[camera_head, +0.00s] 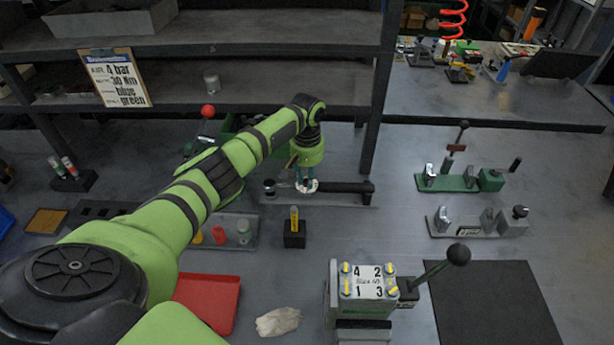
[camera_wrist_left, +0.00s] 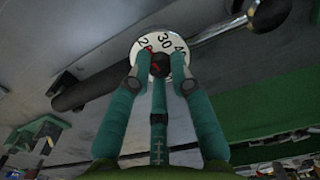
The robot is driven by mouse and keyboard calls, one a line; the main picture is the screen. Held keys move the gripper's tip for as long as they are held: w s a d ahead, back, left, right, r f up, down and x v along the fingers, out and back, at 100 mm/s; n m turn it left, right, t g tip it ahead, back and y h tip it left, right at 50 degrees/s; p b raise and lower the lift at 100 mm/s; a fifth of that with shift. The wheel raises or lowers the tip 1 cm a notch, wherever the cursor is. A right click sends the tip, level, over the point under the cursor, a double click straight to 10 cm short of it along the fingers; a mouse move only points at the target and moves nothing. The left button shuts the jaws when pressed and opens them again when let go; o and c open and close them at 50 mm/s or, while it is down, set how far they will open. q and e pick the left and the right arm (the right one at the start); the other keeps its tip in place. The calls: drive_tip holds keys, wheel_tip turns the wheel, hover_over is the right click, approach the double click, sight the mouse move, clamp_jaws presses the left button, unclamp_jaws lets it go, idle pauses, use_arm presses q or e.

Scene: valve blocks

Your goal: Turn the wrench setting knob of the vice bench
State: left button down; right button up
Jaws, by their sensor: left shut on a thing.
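The wrench setting knob, a small dark knob with a red mark (camera_wrist_left: 159,67), sits on a round white dial (camera_wrist_left: 145,43) numbered 20, 30 and 40. In the head view a sliver of the white dial (camera_head: 311,187) shows under my left gripper (camera_head: 306,182). My left gripper (camera_wrist_left: 159,78) is shut on the knob, with its teal fingers around it. A dark wrench bar (camera_head: 345,187) lies to the right of the dial in the head view; the bar also shows in the left wrist view (camera_wrist_left: 95,85). My right gripper is in neither view.
A clipboard (camera_head: 118,78) reading 4 bar, 30 Nm, blue and green leans on the shelf. A valve block (camera_head: 362,290) with a black lever stands in front. A red tray (camera_head: 212,300), white cloth (camera_head: 279,321) and black mat (camera_head: 490,300) lie nearby. Green clamps (camera_head: 455,182) stand right.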

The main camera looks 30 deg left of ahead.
use_arm(q)
drive_tip(key=shift+m+p, duration=0.4)
drive_tip(key=shift+m, duration=0.4)
drive_tip(key=m, duration=0.2)
drive_tip(key=shift+m+p, duration=0.3)
drive_tip(key=shift+p, duration=0.1)
drive_tip(key=m, duration=0.5)
drive_tip(key=shift+p, duration=0.35)
drive_tip(key=shift+m, duration=0.4)
drive_tip(key=c, duration=1.1)
unclamp_jaws()
